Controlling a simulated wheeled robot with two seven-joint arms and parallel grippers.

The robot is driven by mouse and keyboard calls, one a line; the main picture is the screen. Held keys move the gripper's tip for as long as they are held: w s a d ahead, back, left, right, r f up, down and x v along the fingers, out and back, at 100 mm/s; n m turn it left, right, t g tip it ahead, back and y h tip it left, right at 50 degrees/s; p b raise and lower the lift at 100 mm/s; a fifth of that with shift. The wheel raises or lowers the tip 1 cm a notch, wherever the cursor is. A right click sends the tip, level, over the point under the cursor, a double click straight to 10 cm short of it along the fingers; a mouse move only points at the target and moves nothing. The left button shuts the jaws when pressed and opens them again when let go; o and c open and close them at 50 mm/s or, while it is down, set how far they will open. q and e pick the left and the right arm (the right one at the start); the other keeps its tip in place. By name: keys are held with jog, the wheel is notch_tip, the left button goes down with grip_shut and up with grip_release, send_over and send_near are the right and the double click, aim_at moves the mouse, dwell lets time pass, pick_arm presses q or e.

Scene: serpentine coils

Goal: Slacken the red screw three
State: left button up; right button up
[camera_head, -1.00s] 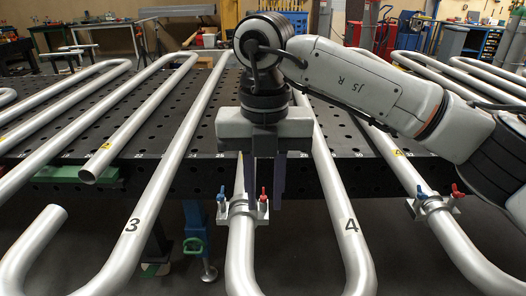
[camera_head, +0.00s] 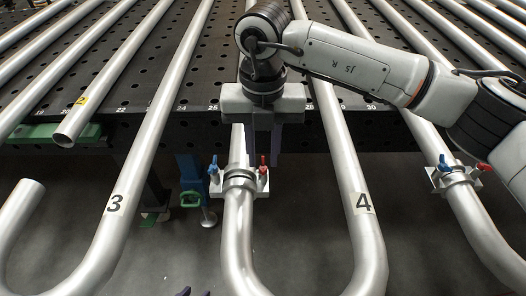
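A clamp (camera_head: 240,180) on the middle pipe, left of the pipe marked 4, carries a blue screw (camera_head: 214,166) and a red screw (camera_head: 263,163). Another clamp on the right pipe carries a blue screw (camera_head: 443,164) and a red screw (camera_head: 483,167). No screw shows a number.
The perforated black table (camera_head: 200,92) lies behind. Dark floor shows between the pipes.

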jog(key=shift+f, duration=0.5)
grip_shut()
pick_arm(q)
jog(key=shift+w+r, duration=0.35)
jog(key=shift+w, duration=0.2)
jog(key=shift+s, duration=0.1)
